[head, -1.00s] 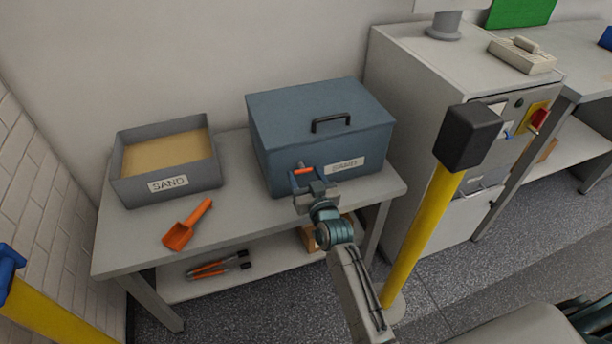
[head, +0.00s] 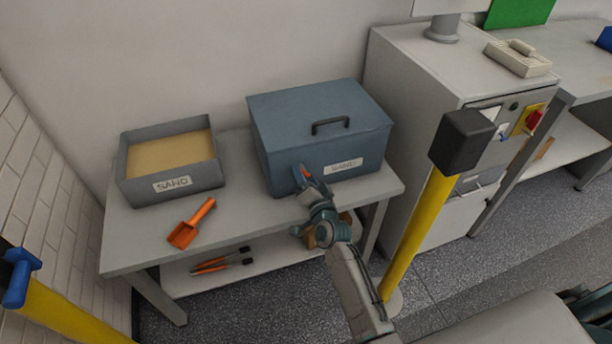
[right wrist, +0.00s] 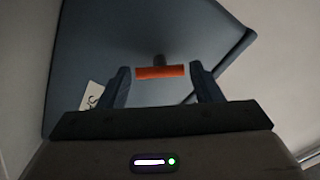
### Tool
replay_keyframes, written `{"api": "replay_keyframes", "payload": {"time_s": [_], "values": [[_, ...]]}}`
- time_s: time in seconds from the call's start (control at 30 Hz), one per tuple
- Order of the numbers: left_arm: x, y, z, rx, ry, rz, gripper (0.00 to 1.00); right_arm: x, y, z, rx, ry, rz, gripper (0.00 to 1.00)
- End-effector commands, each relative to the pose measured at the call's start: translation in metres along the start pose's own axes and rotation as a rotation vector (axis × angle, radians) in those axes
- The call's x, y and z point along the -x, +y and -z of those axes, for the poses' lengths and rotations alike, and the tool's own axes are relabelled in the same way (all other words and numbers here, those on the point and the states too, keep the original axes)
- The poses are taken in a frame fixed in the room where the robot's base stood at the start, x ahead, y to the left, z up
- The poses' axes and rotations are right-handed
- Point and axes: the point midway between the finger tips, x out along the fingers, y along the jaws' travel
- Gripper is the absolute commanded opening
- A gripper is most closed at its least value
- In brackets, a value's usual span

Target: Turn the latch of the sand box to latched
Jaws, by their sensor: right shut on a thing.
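The sand box (head: 285,165) is a blue-grey lidded box with a black handle on its shut lid and a SAND label (head: 343,165) on its front. Its latch (head: 306,174) is a small orange bar on the front, left of the label, and now slants steeply in the head view. My right gripper (head: 305,181) is shut on the latch, partly covering it. In the right wrist view the orange latch (right wrist: 160,72) lies across between the two fingers, and the box looks rotated behind it. My left gripper is not in view.
The box stands on a grey table (head: 240,205) beside an open sand tray (head: 190,183) and an orange scoop (head: 192,224). Orange-handled tools (head: 215,265) lie on the lower shelf. A yellow post with a black top (head: 462,140) stands right of my right arm.

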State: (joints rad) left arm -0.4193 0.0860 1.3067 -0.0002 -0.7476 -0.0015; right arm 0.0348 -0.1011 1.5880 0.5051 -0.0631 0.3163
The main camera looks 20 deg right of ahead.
Motion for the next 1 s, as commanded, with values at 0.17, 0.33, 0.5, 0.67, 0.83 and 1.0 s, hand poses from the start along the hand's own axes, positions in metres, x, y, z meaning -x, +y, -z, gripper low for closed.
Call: {"api": "replay_keyframes", "payload": {"time_s": [0.17, 0.33, 0.5, 0.67, 0.83, 1.0], "values": [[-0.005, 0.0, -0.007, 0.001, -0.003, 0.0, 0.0, 0.0, 0.0, 0.0, -0.166, 0.0, -0.001, 0.36], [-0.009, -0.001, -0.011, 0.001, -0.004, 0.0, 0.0, 0.0, 0.0, 0.0, -0.321, 0.0, -0.001, 0.36], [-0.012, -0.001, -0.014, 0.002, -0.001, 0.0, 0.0, 0.0, 0.0, 0.0, -0.453, 0.0, -0.001, 0.36], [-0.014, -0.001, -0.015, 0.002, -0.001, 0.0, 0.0, 0.0, 0.001, 0.0, -0.549, 0.0, -0.001, 0.36], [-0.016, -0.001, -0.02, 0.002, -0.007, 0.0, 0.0, 0.0, 0.001, 0.0, -0.617, -0.001, -0.001, 0.36], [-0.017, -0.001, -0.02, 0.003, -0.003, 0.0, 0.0, 0.0, 0.001, 0.0, -0.654, -0.001, -0.001, 0.36]]}}
